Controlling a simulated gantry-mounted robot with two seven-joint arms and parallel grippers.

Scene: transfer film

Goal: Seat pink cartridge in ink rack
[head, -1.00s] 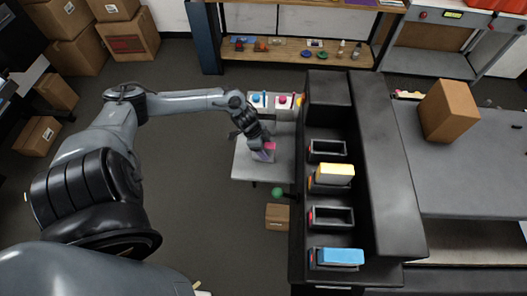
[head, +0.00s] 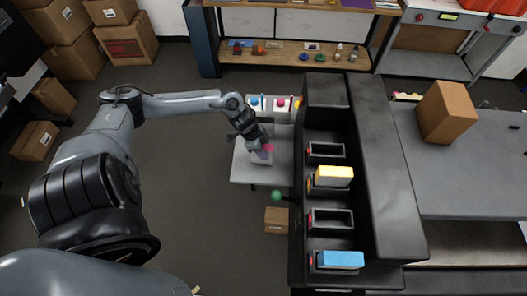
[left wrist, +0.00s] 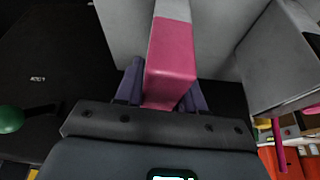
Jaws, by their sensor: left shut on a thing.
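The pink cartridge (head: 269,148) is small in the head view, over the light grey side table left of the rack. In the left wrist view the cartridge (left wrist: 171,50) has a pink near part and a grey far part. My left gripper (head: 262,153) is shut on it, with a finger on each side. I cannot tell whether the cartridge touches the table. The black ink rack (head: 318,110) stands to the right of the gripper. It has a yellow cartridge (head: 334,175), a blue cartridge (head: 340,259) and two empty slots. My right gripper is not in view.
The side table (head: 242,168) has small white boxes with coloured marks (head: 281,103) behind it. A green ball (head: 276,195) and a cardboard box (head: 277,220) are in front. A grey bench with a cardboard box (head: 447,111) lies beyond the rack. Floor to the left is open.

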